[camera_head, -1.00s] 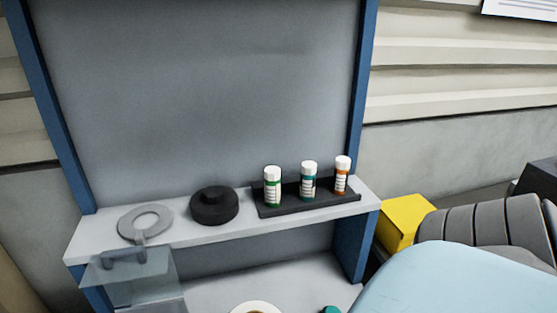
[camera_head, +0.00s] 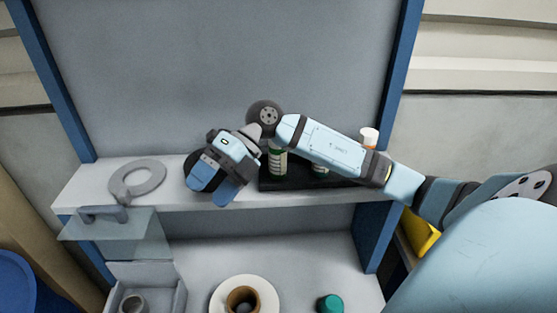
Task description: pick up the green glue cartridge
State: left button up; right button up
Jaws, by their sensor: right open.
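The green glue cartridge (camera_head: 277,162) stands upright at the left end of the black tray (camera_head: 265,184) on the upper shelf. My right arm crosses in front of it and hides its top. My right gripper (camera_head: 212,186) is open, left of the cartridge and apart from it, in front of the black round part (camera_head: 192,163). A teal-labelled cartridge (camera_head: 320,171) is mostly hidden behind my arm. The orange cartridge (camera_head: 369,137) shows only its white cap and a little of its body. My left gripper is not in view.
A grey ring (camera_head: 137,180) lies on the shelf at the left, above a clear flap (camera_head: 118,232). Below are a white reel (camera_head: 221,300), a teal cap (camera_head: 330,304) and an open grey box (camera_head: 171,297). A yellow block (camera_head: 420,235) is at the right.

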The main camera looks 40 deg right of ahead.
jog(key=w+d+r+t+h, duration=0.2)
jog(key=d+r+h, duration=0.1)
jog(key=d+h, duration=0.5)
notch_tip(320, 180, up, 6)
jog(key=m+t+h+b, duration=0.1)
jog(key=m+t+h, duration=0.1)
jog(key=m+h, duration=0.25)
send_over(278, 156)
jog(key=shift+g+h, duration=0.25)
jog(key=shift+g, duration=0.05)
jog(key=x, duration=0.7)
jog(key=shift+s+d+f, duration=0.25)
jog(key=shift+s+f, duration=0.05)
jog(key=p+x, duration=0.2)
jog(key=x, duration=0.2)
jog(key=shift+s+d+f, duration=0.1)
jog(key=shift+d+f, duration=0.05)
jog(key=shift+f, duration=0.55)
jog(key=c, duration=1.1)
jog(key=shift+r, duration=0.1)
